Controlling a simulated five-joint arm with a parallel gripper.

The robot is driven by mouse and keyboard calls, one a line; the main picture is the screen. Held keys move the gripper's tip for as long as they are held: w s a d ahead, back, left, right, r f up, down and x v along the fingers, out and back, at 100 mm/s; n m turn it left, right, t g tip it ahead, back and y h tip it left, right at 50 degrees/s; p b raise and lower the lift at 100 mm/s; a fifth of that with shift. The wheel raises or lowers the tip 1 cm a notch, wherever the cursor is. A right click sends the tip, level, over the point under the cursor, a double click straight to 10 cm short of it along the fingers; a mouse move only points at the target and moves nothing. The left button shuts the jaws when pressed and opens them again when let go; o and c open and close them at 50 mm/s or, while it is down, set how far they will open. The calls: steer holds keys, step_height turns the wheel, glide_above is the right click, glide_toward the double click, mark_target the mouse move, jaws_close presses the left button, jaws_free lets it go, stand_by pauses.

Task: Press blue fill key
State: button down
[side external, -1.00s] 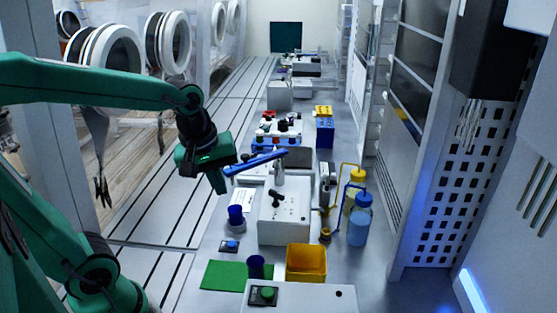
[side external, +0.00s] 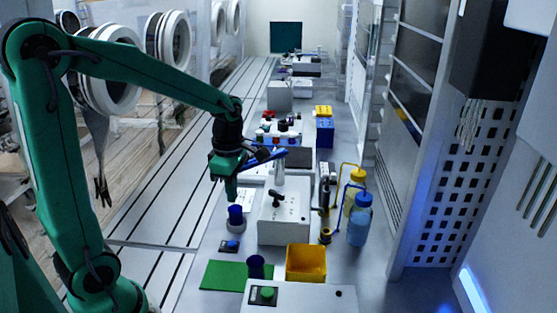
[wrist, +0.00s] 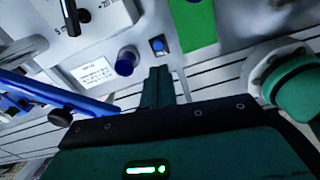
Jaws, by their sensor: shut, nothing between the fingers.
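The blue fill key (side external: 232,244) is a small blue button on a dark plate on the bench, left of the white box. It also shows in the wrist view (wrist: 158,44), just beyond my fingertips. My gripper (side external: 231,198) is shut and empty, pointing down. In the side view its tips are above and behind the key, close to the blue cup (side external: 236,212) on its grey round base. In the wrist view my shut fingers (wrist: 160,72) lie to the right of the blue cup (wrist: 127,60), apart from the key.
A green mat (side external: 220,275) with a dark blue cup (side external: 256,267) and a yellow bin (side external: 306,262) stand nearer the camera. The white box (side external: 284,218) with a black knob is to the right. A blue bar (side external: 270,157) is behind my gripper. Bottles (side external: 360,220) stand further right.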

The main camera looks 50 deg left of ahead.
mark_target(232, 244)
steer(key=shift+w+a+f+n, duration=0.25)
steer(key=shift+f+n, duration=0.2)
steer(key=shift+n, duration=0.35)
steer(key=shift+f, duration=0.1)
steer(key=f, duration=0.9)
steer(key=s+a+f, duration=0.1)
steer(key=f, duration=0.3)
steer(key=shift+f, duration=0.4)
steer(key=shift+s+f, duration=0.1)
steer(key=shift+f, duration=0.9)
steer(key=shift+r, duration=0.1)
step_height(232, 244, up, 9)
steer(key=shift+w, duration=0.3)
